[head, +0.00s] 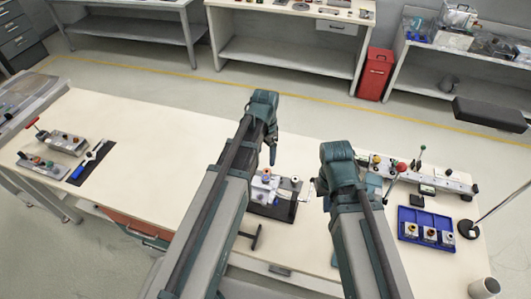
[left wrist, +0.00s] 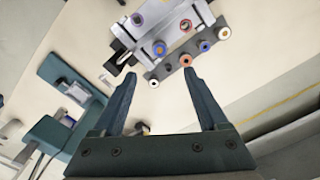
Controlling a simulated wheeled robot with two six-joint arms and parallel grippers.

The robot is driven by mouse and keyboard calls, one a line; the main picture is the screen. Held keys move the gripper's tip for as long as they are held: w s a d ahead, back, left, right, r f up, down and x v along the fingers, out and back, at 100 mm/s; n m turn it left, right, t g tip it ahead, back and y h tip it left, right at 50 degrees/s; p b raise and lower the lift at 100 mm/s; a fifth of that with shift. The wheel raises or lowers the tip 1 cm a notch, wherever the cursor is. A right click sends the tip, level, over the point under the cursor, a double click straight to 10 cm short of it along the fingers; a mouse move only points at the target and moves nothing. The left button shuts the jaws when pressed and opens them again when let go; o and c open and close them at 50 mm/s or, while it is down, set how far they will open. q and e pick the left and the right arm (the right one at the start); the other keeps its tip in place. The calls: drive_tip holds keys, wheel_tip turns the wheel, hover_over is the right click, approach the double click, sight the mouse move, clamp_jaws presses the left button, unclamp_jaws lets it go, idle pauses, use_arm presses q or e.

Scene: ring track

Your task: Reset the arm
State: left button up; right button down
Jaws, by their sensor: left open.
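My left gripper (head: 272,153) points down over the middle of the table in the head view. In the left wrist view the left gripper (left wrist: 160,78) has its two fingers wide apart with nothing between them. A grey fixture with coloured round pegs (left wrist: 180,45) lies beyond the fingertips, apart from them as far as I can tell. The same fixture (head: 280,190) shows in the head view between my two arms, partly hidden. My right gripper (head: 328,193) is right of the fixture; its wrist hides most of the fingers, so its opening is unclear.
The cream table (head: 150,140) has free room on its left half. A blue tray (head: 427,244) with three small blocks and a grey rail (head: 430,180) with coloured knobs stand right. Tools on a black mat (head: 92,162) lie left. A red bin (head: 375,75) stands behind.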

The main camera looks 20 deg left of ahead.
idle(0.6)
use_arm(q)
drive_tip(key=s+d+f+n+b, duration=0.1)
drive_tip(key=s+d+f+b, duration=0.3)
drive_tip(key=s, duration=0.3)
drive_tip(key=s+d+f+n+y+b, duration=0.1)
drive_tip(key=s+d+f+n+b, duration=0.1)
drive_tip(key=s+d+f+b, duration=0.3)
drive_tip(key=shift+s+d+f+b, duration=0.35)
drive_tip(key=shift+s+d, duration=0.45)
drive_tip(key=shift+s, duration=0.35)
